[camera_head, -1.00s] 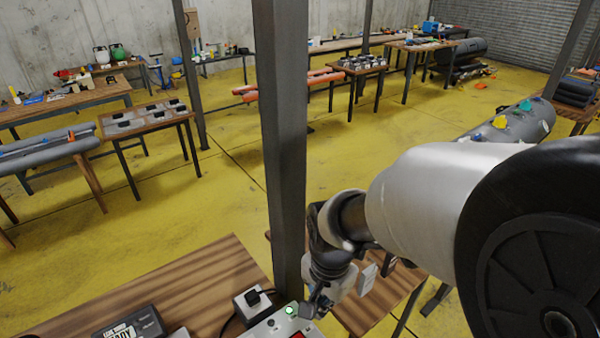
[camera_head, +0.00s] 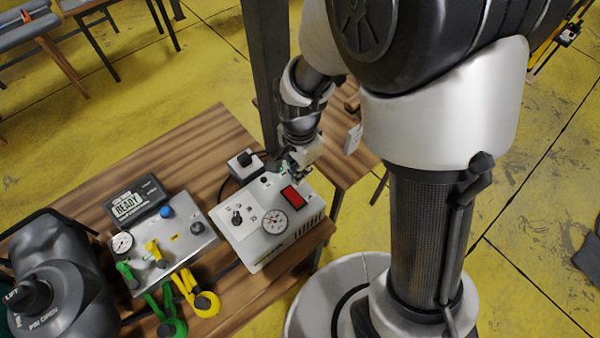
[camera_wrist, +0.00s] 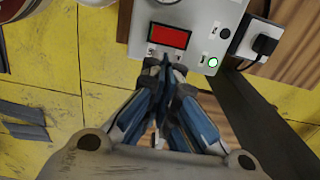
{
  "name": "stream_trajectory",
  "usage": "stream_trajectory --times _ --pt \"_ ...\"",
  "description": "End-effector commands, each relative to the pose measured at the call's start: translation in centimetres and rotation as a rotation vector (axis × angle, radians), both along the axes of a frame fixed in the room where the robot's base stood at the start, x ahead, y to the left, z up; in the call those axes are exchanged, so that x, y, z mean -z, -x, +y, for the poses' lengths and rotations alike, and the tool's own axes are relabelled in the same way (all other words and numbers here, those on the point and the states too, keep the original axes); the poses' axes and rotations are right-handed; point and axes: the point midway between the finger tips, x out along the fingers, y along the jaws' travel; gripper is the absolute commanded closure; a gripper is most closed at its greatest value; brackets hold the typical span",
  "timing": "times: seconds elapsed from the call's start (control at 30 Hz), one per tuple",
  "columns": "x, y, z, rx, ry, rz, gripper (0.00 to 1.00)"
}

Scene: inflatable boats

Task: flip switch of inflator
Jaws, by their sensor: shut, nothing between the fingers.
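The inflator (camera_head: 249,237) is a light grey box on the wooden table, with a dial knob, a round gauge (camera_head: 274,222) and a red rectangular part (camera_head: 291,197) on top. In the wrist view, the box's panel (camera_wrist: 193,18) shows the red part (camera_wrist: 168,38), a lit green light (camera_wrist: 212,62) and a black round part (camera_wrist: 224,32). My gripper (camera_wrist: 167,62) is shut and empty, its fingertips at the panel's edge just beside the red part. In the head view my gripper (camera_head: 297,164) is at the box's far corner; whether it touches is unclear.
A power socket box (camera_head: 243,165) with a black plug stands close to the inflator. A "READY" display (camera_head: 134,203), a valve panel (camera_head: 180,240) with green and yellow fittings, and a dark grey device (camera_head: 62,280) are to the left. A dark post (camera_head: 266,70) rises behind the table.

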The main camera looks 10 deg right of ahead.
Motion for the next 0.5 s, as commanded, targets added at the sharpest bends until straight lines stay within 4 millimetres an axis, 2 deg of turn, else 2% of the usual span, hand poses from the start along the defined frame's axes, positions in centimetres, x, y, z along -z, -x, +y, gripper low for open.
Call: stream_trajectory --times 0.03,0.2,0.5 --pt "1.4 0.1 0.0 0.000 0.002 0.006 1.00" --pt "5.2 0.2 -0.1 0.000 0.002 0.006 1.00" --pt "10.4 0.1 0.0 0.000 0.001 0.003 1.00"
